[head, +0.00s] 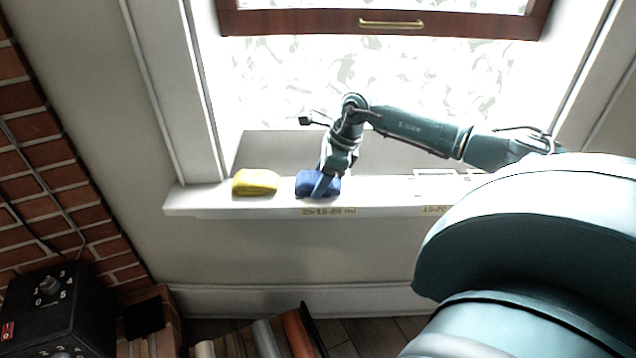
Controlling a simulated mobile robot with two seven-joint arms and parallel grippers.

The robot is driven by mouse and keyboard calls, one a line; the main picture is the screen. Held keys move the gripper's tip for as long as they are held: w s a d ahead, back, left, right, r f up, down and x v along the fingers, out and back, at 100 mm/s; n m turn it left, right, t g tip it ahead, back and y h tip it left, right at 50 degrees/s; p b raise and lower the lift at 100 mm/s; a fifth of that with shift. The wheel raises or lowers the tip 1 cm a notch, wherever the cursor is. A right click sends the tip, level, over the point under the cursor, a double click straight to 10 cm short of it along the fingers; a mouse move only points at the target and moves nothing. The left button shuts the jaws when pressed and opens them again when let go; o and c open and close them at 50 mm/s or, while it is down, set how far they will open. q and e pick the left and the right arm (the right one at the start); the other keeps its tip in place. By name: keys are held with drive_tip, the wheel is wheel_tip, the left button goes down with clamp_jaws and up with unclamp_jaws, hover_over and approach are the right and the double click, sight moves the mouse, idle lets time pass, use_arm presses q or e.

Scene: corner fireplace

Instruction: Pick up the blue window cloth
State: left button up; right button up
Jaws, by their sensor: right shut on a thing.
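The blue window cloth (304,184) is a small folded pad on the white window sill (232,211), near the sill's left half. My right gripper (322,186) reaches down onto it from above, with its fingers at the cloth's middle and right part. The gripper is shut on the cloth, which still appears to be at sill level; I cannot tell whether it touches the sill. The fingers hide part of the cloth. My left gripper is not in view.
A yellow cloth (255,182) lies on the sill just left of the blue one. A wooden window sash with a brass handle (391,24) is above. A black box with dials (48,312) and several books (268,338) stand below left, beside a brick wall (30,130).

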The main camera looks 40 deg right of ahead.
drive_tip(key=shift+c, duration=1.2)
wheel_tip(320, 180, up, 10)
drive_tip(key=shift+p, duration=0.7)
drive_tip(key=o, duration=0.4)
drive_tip(key=shift+c, duration=1.4)
drive_tip(key=shift+d, duration=0.1)
drive_tip(key=shift+c, duration=0.2)
